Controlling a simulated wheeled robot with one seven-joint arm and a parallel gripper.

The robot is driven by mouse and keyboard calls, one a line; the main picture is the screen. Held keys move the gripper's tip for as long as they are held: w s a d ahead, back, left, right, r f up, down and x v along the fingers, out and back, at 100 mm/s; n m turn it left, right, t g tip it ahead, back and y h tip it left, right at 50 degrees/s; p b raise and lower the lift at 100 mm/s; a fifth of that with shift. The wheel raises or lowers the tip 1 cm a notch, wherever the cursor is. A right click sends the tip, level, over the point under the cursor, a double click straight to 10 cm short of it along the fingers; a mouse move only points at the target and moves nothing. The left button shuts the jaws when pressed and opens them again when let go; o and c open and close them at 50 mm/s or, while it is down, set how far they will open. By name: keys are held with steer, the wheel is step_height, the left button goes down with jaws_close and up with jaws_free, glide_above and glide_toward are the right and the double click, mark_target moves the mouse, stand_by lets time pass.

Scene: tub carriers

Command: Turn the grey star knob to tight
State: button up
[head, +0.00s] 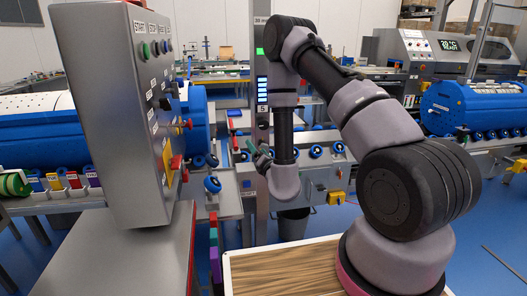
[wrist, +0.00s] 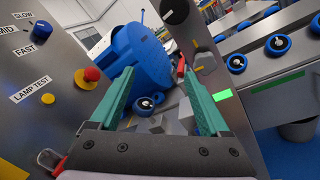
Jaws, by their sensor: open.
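My gripper (wrist: 158,73) is open, with its two teal fingers apart and nothing held between them. In the head view it is small and partly hidden at the end of my arm (head: 256,155), to the right of the grey control panel. A dark round knob (wrist: 175,11) shows at the top of the wrist view, on a grey upright post (wrist: 215,60) beyond the right finger. Small grey blocky parts show between the fingers, apart from them.
The control panel (head: 105,110) stands close on the left, with a blue knob (wrist: 41,28), a red button (wrist: 92,75) and a yellow button (wrist: 47,98) protruding. A blue tub (wrist: 134,62) and blue rollers (wrist: 282,45) lie beyond. A wooden-topped surface (head: 275,270) is below my arm.

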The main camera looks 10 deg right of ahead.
mark_target(263, 147)
steer(key=s+d+f+m+h, duration=0.2)
steer(key=d+f+h, duration=0.2)
steer(key=f, duration=0.1)
steer(key=w, duration=1.1)
steer(key=shift+r, duration=0.1)
jaws_close()
